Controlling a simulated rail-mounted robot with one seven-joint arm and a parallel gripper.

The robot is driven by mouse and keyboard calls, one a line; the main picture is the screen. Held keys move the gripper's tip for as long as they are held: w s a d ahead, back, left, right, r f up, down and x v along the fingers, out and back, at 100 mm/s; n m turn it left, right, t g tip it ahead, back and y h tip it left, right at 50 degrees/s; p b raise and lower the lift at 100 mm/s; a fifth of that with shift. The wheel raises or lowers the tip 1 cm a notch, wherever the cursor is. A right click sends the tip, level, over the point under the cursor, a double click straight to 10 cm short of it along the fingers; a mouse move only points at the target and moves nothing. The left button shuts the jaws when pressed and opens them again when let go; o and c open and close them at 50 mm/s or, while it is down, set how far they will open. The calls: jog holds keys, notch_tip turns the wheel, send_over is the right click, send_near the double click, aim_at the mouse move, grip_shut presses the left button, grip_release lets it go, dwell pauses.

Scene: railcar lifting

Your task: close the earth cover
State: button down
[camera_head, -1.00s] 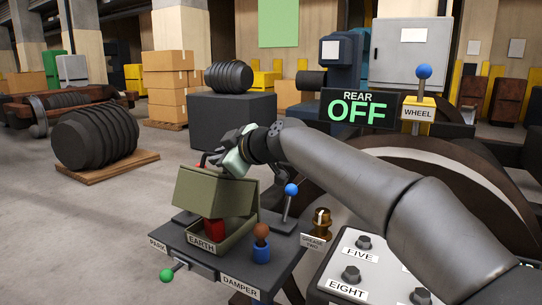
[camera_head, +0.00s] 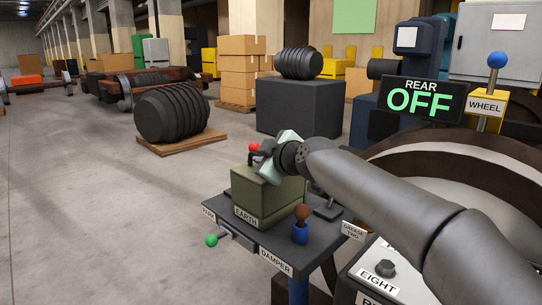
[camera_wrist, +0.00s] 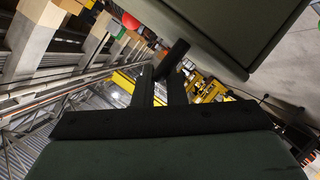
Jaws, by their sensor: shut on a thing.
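The olive earth cover (camera_head: 269,185) sits down over its base on the dark panel, above the EARTH label (camera_head: 246,216). It looks level, and no red shows inside; whether its rim touches all round I cannot tell. My gripper (camera_head: 262,158) is at the cover's upper back edge, shut on a short dark bar, apparently its handle. In the wrist view the fingers (camera_wrist: 172,72) close on that bar (camera_wrist: 175,55), beside the olive cover (camera_wrist: 225,25). My wrist hides part of the cover's far right side.
A red knob (camera_head: 254,146) stands just behind the cover. A brown-topped blue lever (camera_head: 301,225) stands close at front right, and a green-knobbed lever (camera_head: 211,240) sticks out at front left. A button box (camera_head: 383,272) lies to the right.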

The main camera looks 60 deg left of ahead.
jog(key=shift+w+f, duration=0.2)
jog(key=shift+f, duration=0.45)
jog(key=c, duration=1.5)
grip_release()
jog(key=shift+d, duration=0.1)
jog(key=shift+r, duration=0.1)
jog(key=shift+s+r, duration=0.1)
jog(key=shift+d+r, duration=0.15)
jog(key=shift+d, duration=0.15)
jog(key=shift+b+v, duration=0.5)
jog(key=shift+v, duration=7.9)
